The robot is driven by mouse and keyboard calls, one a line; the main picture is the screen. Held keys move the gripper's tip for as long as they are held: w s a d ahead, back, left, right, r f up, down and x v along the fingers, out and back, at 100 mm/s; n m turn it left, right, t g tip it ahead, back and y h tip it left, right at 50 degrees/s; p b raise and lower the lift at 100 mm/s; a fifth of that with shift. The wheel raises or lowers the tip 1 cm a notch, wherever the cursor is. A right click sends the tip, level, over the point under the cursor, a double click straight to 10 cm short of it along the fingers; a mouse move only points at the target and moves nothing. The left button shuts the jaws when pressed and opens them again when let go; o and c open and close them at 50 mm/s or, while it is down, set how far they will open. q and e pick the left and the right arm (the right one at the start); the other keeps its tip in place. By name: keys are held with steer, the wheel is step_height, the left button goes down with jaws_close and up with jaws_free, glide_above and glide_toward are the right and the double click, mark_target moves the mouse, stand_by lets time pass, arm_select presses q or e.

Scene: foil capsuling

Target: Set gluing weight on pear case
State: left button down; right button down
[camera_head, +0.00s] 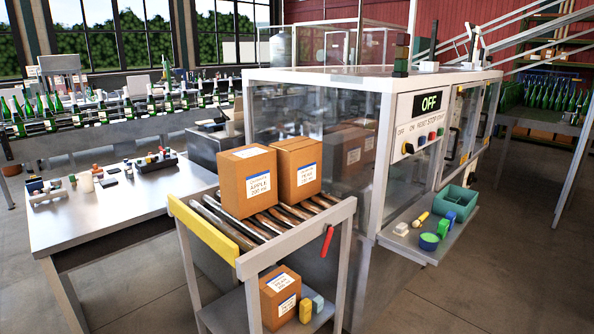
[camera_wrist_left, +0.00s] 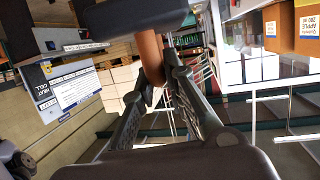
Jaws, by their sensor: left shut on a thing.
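The pear case (camera_head: 288,158) is a closed brown carton with a white and blue label, on the roller stand. The label is small, but its word looks like PEAR. A similar carton labelled APPLE (camera_head: 240,203) stands at its left, close against it. In the left wrist view, my left gripper (camera_wrist_left: 155,82) is shut on the brown handle (camera_wrist_left: 150,58) of a dark block (camera_wrist_left: 133,14), which looks like the gluing weight. The block is cut off by the top edge. Neither gripper shows in the head view, and my right gripper is in neither view.
The roller stand (camera_head: 297,235) has a yellow end bar and a red lever. A third carton (camera_head: 279,297) sits on its lower shelf. A glass-walled machine (camera_head: 310,115) showing OFF stands right behind the cartons. A steel table (camera_head: 120,215) with small items is at left.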

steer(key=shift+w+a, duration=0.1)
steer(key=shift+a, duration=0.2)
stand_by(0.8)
